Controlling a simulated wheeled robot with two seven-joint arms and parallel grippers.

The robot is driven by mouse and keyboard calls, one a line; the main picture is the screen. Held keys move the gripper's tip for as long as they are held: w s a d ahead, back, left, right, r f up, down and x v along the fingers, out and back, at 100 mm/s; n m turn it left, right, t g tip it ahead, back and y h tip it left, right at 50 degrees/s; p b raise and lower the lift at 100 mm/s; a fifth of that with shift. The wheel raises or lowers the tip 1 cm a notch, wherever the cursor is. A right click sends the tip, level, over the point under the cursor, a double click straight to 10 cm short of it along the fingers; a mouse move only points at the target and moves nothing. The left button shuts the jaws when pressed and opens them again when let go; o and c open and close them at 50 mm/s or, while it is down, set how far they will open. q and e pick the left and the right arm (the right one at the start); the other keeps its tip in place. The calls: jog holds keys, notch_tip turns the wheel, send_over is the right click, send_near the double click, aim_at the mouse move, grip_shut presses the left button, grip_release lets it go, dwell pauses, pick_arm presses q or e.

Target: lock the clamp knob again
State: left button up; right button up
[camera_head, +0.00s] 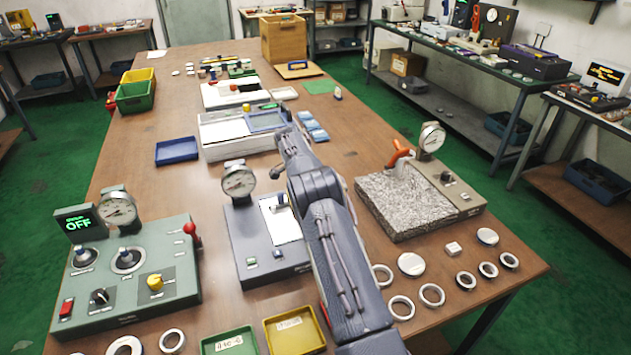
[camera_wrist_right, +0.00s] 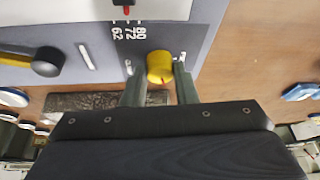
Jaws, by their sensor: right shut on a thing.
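In the right wrist view, a yellow knob (camera_wrist_right: 160,66) sits on a dark grey panel (camera_wrist_right: 205,20), beside a printed scale reading 62, 72 and 80. My right gripper (camera_wrist_right: 160,88) has one finger on each side of the knob and is shut on it. Small marks beside the knob are too small to read. The arm hides my right gripper and the gripped knob there. My left gripper is not in view.
A gauge box with an OFF display (camera_head: 74,221) stands at front left. A gauge stand (camera_head: 238,181) is left of my arm, and a granite plate (camera_head: 405,200) with a gauge is right. Several rings (camera_head: 432,294) lie at front right. A blue tray (camera_head: 177,151) lies left.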

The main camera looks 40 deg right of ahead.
jog(key=shift+m+g+p, duration=0.4)
jog(key=shift+m+p, duration=0.4)
jog(key=shift+m, duration=0.3)
jog(key=shift+w, duration=0.1)
jog(key=o, duration=1)
jog(key=v, duration=0.7)
jog(key=shift+r, duration=0.35)
jog(key=shift+a, duration=0.1)
